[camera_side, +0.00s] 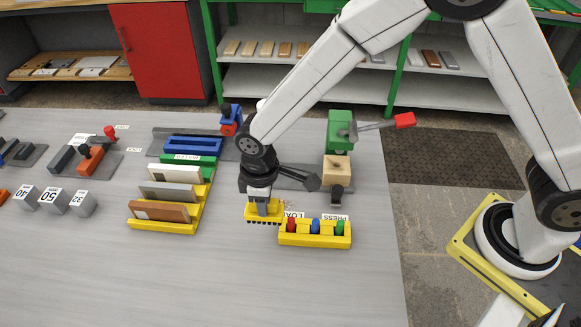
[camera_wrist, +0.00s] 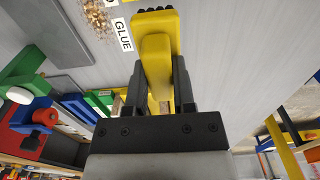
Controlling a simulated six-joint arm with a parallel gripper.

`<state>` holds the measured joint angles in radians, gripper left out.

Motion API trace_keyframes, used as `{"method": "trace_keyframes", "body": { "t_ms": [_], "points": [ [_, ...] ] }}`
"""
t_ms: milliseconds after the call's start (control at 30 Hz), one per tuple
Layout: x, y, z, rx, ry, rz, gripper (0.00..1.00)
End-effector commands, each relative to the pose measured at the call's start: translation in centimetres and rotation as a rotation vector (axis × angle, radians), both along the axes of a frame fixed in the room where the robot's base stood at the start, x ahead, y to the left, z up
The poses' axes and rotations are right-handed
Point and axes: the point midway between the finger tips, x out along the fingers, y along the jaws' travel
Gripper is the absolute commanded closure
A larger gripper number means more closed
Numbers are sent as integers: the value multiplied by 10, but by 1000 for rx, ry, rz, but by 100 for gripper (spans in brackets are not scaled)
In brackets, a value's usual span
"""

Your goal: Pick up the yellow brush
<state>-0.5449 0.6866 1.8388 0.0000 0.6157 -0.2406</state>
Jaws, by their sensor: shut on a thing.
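The yellow brush (camera_side: 263,212) is upright under my gripper (camera_side: 262,197) in the side view, its dark bristles pointing down at or just above the grey table. I cannot tell whether the bristles touch the table. In the wrist view the brush (camera_wrist: 155,45) has a wide yellow head with dark bristle tufts at the top edge, and its handle runs down between the two black fingers of my gripper (camera_wrist: 158,85). The fingers are shut on the handle, one on each side. Part of the handle is hidden by the fingers.
A yellow holder (camera_side: 315,240) with red, blue and green pieces stands right of the brush. A yellow rack (camera_side: 165,226) of boards stands left. A green press (camera_side: 340,130) with a red-knobbed lever is behind. A GLUE label (camera_wrist: 122,35) and brown crumbs (camera_wrist: 97,14) lie near the brush.

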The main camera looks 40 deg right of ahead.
Motion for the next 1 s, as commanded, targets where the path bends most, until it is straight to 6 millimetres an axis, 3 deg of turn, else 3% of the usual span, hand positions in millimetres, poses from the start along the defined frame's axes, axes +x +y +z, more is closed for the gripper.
{"method": "trace_keyframes", "body": {
  "t_ms": [500,1000],
  "points": [
    [-67,-31,35,1,-1,0,100],
    [-83,-39,42,0,0,0,100]
  ]
}}
